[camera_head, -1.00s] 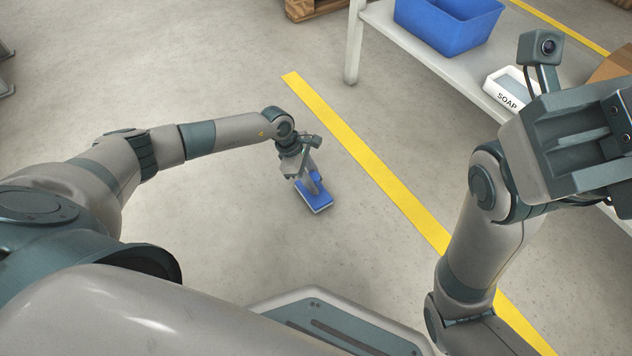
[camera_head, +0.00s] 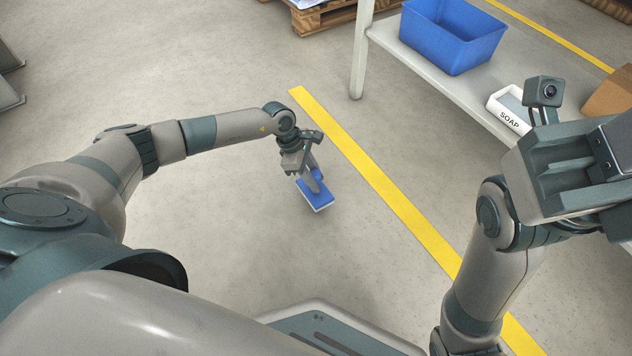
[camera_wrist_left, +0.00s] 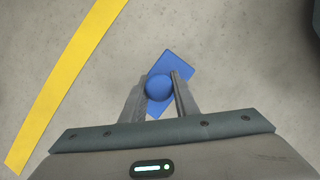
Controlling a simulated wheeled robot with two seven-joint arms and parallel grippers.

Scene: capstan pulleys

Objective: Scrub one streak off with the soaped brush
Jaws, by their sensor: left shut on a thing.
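A brush with a blue block (camera_head: 311,200) and pale underside hangs below my left gripper (camera_head: 311,178), left of the yellow floor line. In the left wrist view, my left gripper (camera_wrist_left: 160,84) has its two fingers on either side of the brush's round blue knob (camera_wrist_left: 158,88), shut on it. The soap dish (camera_head: 507,112), white and lettered SOAP, sits on the shelf at the right. My right arm's wrist (camera_head: 570,170) is raised at the right; its fingertips cannot be made out. I see no streak in either view.
A yellow line (camera_head: 385,190) runs across the grey floor. A light shelf (camera_head: 415,72) at the upper right carries a blue bin (camera_head: 452,40) and a cardboard box (camera_head: 610,92). A wooden pallet (camera_head: 330,17) stands at the top. Floor around the brush is clear.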

